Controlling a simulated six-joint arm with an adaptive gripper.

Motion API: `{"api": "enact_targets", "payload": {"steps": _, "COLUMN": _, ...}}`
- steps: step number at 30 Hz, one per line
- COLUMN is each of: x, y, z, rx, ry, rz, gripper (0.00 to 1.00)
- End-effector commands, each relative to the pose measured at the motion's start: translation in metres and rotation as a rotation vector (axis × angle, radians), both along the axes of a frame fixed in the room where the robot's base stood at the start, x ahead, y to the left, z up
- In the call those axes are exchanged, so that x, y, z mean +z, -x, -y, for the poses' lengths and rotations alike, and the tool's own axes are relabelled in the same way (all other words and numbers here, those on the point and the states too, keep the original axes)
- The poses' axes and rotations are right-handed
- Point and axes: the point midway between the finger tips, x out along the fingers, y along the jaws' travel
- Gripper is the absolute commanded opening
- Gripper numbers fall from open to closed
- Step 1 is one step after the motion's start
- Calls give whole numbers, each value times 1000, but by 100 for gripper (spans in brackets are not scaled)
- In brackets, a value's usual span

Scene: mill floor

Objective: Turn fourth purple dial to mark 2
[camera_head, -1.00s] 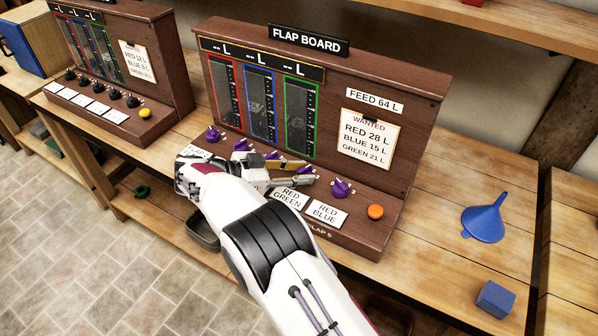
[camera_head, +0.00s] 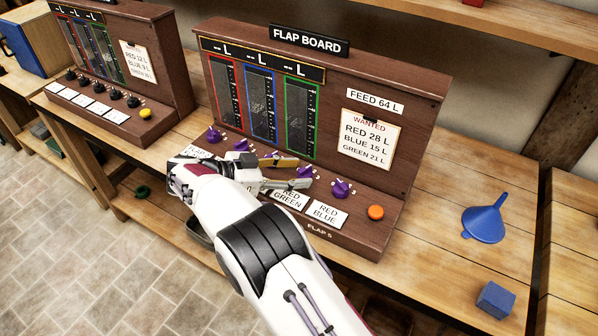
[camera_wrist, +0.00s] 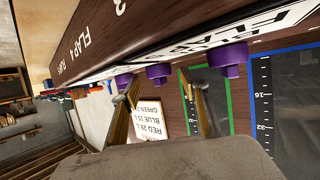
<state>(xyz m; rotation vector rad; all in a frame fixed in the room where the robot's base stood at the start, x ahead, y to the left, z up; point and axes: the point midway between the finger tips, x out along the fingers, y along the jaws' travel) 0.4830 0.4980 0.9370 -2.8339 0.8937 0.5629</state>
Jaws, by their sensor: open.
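A row of purple dials runs along the sloping foot of the wooden flap board (camera_head: 405,150). The fourth purple dial (camera_head: 305,172) shows between the fingertips of my gripper (camera_head: 303,174), which is open, with one finger on each side. The wrist view, turned upside down, shows a purple dial (camera_wrist: 158,72) beyond and between the spread fingers (camera_wrist: 157,88); I cannot tell whether they touch it. The fifth dial (camera_head: 341,188) stands clear to the right. The first (camera_head: 214,135) and second (camera_head: 241,145) are at the left. The third is mostly hidden by my gripper. The fourth dial's marks and pointer are unreadable.
An orange button (camera_head: 376,212) sits right of the dials. White label cards (camera_head: 326,213) lie below them, partly covered by my arm. A blue funnel (camera_head: 484,220) and blue cube (camera_head: 495,298) are on the bench at the right. A second board (camera_head: 150,60) stands left.

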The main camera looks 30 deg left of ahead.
Motion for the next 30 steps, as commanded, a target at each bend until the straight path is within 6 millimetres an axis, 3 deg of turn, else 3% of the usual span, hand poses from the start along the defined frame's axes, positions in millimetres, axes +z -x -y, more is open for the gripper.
{"api": "enact_targets", "payload": {"steps": 16, "x": 29, "y": 58, "z": -40, "rx": -1, "ry": -2, "rz": 1, "gripper": 45}}
{"api": "enact_targets", "payload": {"steps": 30, "x": 39, "y": 77, "z": -53, "rx": -2, "ry": 0, "rz": 1, "gripper": 45}}
